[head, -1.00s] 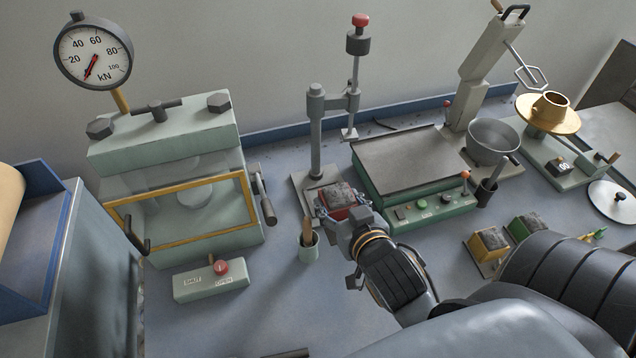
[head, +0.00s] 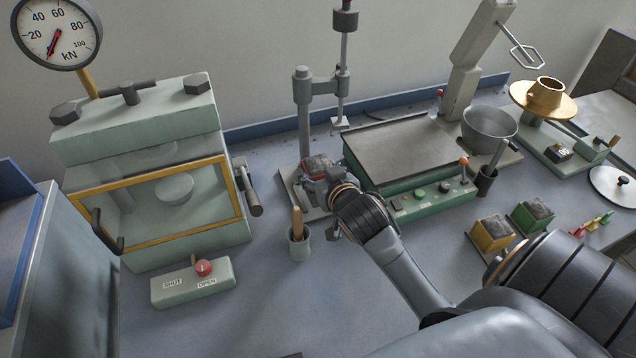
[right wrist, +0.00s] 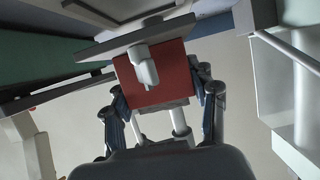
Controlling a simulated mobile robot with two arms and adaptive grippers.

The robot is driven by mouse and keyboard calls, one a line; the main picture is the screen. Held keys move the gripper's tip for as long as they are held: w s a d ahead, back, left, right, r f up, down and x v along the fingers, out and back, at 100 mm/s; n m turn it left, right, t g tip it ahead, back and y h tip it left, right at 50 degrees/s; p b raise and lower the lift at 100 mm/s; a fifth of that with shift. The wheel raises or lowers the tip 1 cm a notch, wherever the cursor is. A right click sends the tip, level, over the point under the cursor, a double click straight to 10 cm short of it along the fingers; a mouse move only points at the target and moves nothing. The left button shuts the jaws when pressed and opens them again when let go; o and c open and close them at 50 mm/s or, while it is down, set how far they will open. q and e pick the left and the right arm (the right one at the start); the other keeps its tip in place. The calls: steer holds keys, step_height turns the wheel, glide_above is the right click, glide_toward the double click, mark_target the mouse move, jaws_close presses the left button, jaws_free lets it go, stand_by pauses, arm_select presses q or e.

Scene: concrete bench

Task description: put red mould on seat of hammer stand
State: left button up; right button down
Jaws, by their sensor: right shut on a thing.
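The red mould (head: 317,161), filled with grey material, is in my right gripper (head: 322,176) at the hammer stand (head: 304,122). In the right wrist view the mould's red side (right wrist: 172,78) shows between the two fingers (right wrist: 162,98), which are shut on it. In the head view the mould is over the stand's base plate (head: 290,186), close in front of the post. The gripper hides the seat, so I cannot tell whether the mould touches it. The hammer's foot (head: 340,123) hangs up to the right of the mould. My left gripper is not in view.
A green control box (head: 405,203) stands close right of my gripper. A cup with a wooden-handled tool (head: 299,240) stands in front of the stand. The press (head: 150,190) is at left. Yellow (head: 491,234) and green (head: 532,215) moulds are at right.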

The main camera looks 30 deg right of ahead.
steer(key=shift+w+d+f, duration=0.15)
steer(key=shift+w+f, duration=0.2)
steer(key=shift+w, duration=0.1)
step_height(320, 180, down, 3)
steer(key=shift+w+d+f, duration=0.1)
steer(key=shift+w, duration=0.05)
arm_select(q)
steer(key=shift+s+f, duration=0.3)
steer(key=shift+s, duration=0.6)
arm_select(e)
steer(key=shift+f, duration=0.2)
arm_select(q)
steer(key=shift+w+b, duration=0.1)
steer(key=shift+b, duration=0.2)
arm_select(e)
steer(key=shift+c, duration=2)
jaws_free()
steer(key=shift+f, duration=0.2)
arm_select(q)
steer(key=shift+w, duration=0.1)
arm_select(e)
steer(key=shift+s+r, duration=0.15)
steer(key=shift+s, duration=0.05)
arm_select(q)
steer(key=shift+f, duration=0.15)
arm_select(e)
steer(key=v, duration=1.1)
steer(key=shift+s+a, duration=0.2)
steer(key=shift+s, duration=0.2)
